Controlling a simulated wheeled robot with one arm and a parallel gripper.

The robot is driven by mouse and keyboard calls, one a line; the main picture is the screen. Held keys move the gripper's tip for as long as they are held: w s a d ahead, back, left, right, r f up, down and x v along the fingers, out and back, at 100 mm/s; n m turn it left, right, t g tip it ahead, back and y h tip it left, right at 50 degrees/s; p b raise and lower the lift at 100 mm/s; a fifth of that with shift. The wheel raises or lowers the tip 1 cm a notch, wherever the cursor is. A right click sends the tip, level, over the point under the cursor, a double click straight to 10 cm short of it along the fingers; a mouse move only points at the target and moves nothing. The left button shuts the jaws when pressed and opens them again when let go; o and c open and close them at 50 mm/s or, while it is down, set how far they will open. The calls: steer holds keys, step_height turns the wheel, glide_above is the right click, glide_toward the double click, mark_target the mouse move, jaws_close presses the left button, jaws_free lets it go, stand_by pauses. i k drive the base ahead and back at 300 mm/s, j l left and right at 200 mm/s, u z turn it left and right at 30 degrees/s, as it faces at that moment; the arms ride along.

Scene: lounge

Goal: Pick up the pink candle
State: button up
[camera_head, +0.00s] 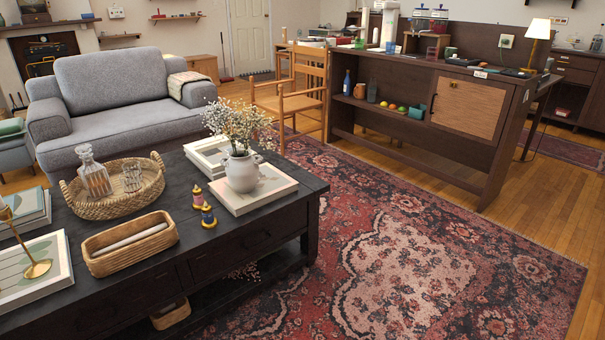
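No thing in view is plainly a pink candle. On the dark coffee table (190,225), a small pinkish-red and yellow item (197,198) stands near the middle. It could be a candle or a spool; it is too small to tell. A similar blue and yellow item (208,216) stands just in front of it. Both are left of a white vase (242,172) with dried flowers, which stands on a book (262,196). My gripper is not in view.
A round wicker tray (100,208) holds a decanter and glass. An oblong basket (150,250) holds a white roll. More books (50,285) lie at left. A grey sofa (125,95) stands behind the table. The patterned rug (420,250) at right is clear.

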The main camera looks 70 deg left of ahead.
mark_target(199, 202)
steer(key=u, duration=3.15)
steer(key=i+j+z, duration=0.2)
steer(key=i, duration=0.3)
steer(key=i+z, duration=0.2)
steer(key=i, duration=0.35)
steer(key=i+j+z, duration=0.2)
steer(key=i, duration=0.3)
steer(key=j, duration=0.1)
